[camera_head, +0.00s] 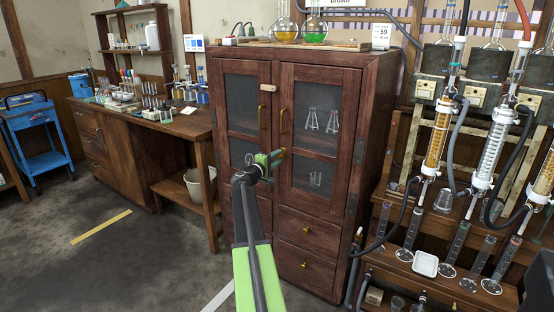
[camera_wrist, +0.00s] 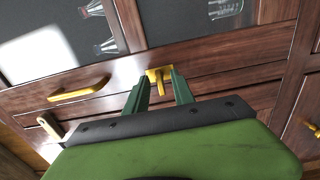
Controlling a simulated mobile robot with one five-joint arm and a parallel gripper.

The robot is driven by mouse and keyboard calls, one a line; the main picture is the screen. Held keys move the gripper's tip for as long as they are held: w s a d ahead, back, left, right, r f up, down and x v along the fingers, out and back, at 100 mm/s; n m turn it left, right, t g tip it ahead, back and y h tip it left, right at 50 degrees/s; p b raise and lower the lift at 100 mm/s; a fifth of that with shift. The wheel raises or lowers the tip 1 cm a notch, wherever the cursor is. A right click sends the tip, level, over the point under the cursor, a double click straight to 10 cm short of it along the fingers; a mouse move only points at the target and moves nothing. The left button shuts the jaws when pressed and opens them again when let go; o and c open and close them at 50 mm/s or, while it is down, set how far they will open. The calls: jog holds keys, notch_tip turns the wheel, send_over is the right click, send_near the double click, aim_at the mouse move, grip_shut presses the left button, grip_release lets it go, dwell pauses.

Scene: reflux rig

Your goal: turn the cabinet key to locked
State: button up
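The brown wooden cabinet (camera_head: 267,205) stands in the middle of the head view, with its two glass-panelled doors shut. In the wrist view a brass key (camera_wrist: 161,80) sits in a small brass plate on the door frame. My gripper (camera_wrist: 162,76) is open, with its two green fingers on either side of the key and gaps showing between them. I cannot tell how close the tips are to the door in depth. In the head view my gripper (camera_head: 274,157) is at the right door's left edge and hides the key.
Brass handles (camera_head: 282,120) stick out from the doors. Flasks (camera_head: 315,24) stand on top of the cabinet. A workbench (camera_head: 180,125) with bottles is at the left, and glass condensers (camera_head: 494,150) with hoses are at the right. The floor at the front left is clear.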

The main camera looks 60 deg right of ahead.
jog(key=a, duration=1.7)
jog(key=shift+a, duration=0.2)
